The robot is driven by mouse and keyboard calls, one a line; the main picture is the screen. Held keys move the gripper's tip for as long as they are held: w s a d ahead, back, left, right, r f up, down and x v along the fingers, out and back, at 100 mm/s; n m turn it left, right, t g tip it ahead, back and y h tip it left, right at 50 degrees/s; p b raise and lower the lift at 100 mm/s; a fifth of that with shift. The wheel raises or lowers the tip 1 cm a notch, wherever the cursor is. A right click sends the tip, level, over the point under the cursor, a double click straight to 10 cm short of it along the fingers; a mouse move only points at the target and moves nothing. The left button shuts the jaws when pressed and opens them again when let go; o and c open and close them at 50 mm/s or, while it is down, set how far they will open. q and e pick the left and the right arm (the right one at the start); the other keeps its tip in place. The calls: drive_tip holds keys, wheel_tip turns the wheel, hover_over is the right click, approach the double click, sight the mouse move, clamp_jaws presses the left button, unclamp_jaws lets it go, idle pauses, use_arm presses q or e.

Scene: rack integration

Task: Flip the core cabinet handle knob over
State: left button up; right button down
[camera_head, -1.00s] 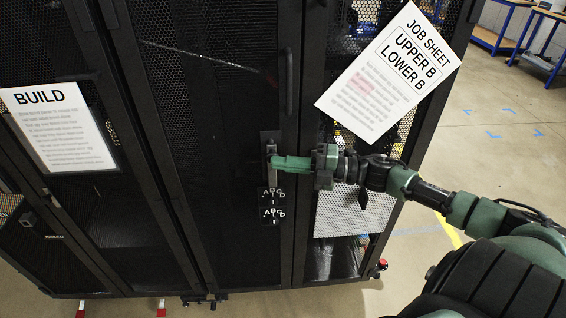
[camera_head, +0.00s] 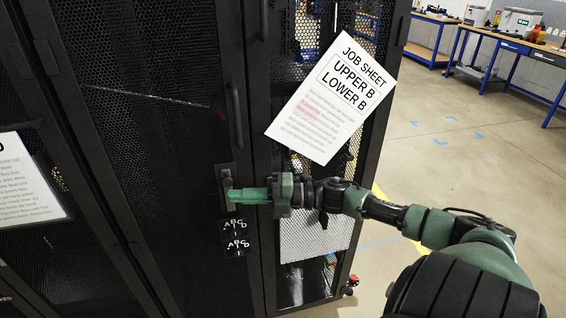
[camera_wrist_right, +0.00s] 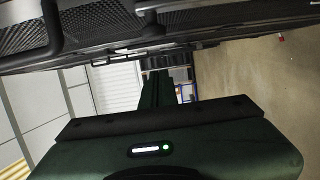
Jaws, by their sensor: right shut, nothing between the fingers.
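The core cabinet (camera_head: 150,120) is a tall black rack with mesh doors. Its handle plate with the knob (camera_head: 225,173) sits near the right edge of the middle door in the head view, above two small ABCD dial labels (camera_head: 235,235). My right gripper (camera_head: 232,195) is shut and empty, its green fingers pointing left with their tips at the lower part of the knob. They partly hide it, and I cannot tell whether they touch it. In the right wrist view the fingers (camera_wrist_right: 157,88) point toward the dark cabinet front; the knob is not clear there. My left gripper is not in view.
A job sheet (camera_head: 330,97) reading UPPER B, LOWER B hangs on the right door, above my right arm. Another sheet (camera_head: 25,185) is at left. A vertical door handle (camera_head: 235,115) is above the knob. Open floor (camera_head: 450,130) and workbenches (camera_head: 525,55) lie to the right.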

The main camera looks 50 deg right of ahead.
use_arm(q)
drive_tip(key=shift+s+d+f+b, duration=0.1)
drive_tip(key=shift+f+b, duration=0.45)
drive_tip(key=shift+b, duration=0.1)
use_arm(e)
drive_tip(key=v, duration=1)
